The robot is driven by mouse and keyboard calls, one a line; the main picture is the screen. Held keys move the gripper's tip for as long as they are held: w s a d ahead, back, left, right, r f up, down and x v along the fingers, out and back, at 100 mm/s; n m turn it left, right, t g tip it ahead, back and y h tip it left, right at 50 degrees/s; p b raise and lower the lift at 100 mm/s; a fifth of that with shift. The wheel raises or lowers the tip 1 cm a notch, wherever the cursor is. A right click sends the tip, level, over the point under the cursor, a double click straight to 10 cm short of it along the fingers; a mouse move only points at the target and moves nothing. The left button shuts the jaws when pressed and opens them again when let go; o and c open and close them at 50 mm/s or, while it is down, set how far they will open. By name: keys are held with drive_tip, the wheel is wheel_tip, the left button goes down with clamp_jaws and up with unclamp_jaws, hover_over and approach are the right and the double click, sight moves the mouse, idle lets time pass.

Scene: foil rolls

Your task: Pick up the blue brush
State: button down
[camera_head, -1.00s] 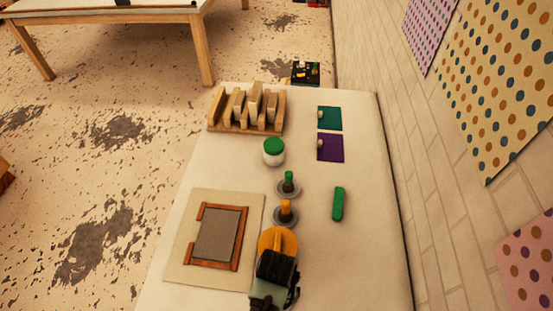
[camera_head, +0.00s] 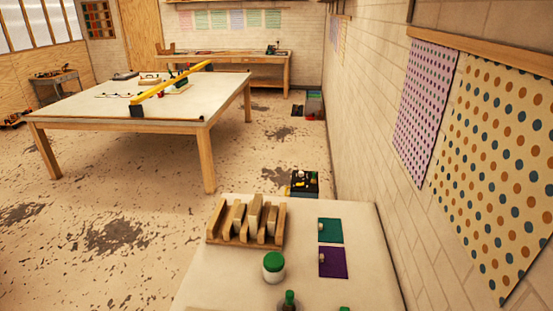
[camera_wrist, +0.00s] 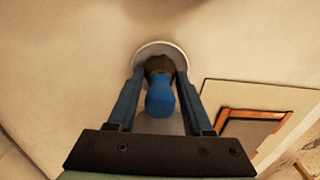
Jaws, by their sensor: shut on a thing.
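The blue brush (camera_wrist: 160,98) shows in the wrist view between the two fingers of my gripper (camera_wrist: 160,72). Its rounded blue end faces the camera, and a dark brown part lies beyond it. My gripper is shut on the brush. A pale round dish (camera_wrist: 160,46) shows behind the brush and fingertips. I cannot tell whether the brush still touches the dish. Neither the brush nor my gripper shows in the head view.
A framed board (camera_wrist: 222,125) lies right of my gripper. In the head view, the white table holds a wooden rack (camera_head: 245,235), a green-lidded jar (camera_head: 273,267), a green-topped piece (camera_head: 289,299) and teal (camera_head: 331,231) and purple (camera_head: 333,263) sheets. The patterned wall stands close right.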

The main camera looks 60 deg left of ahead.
wheel_tip(320, 180, up, 10)
drive_tip(key=shift+b, duration=0.6)
idle(0.5)
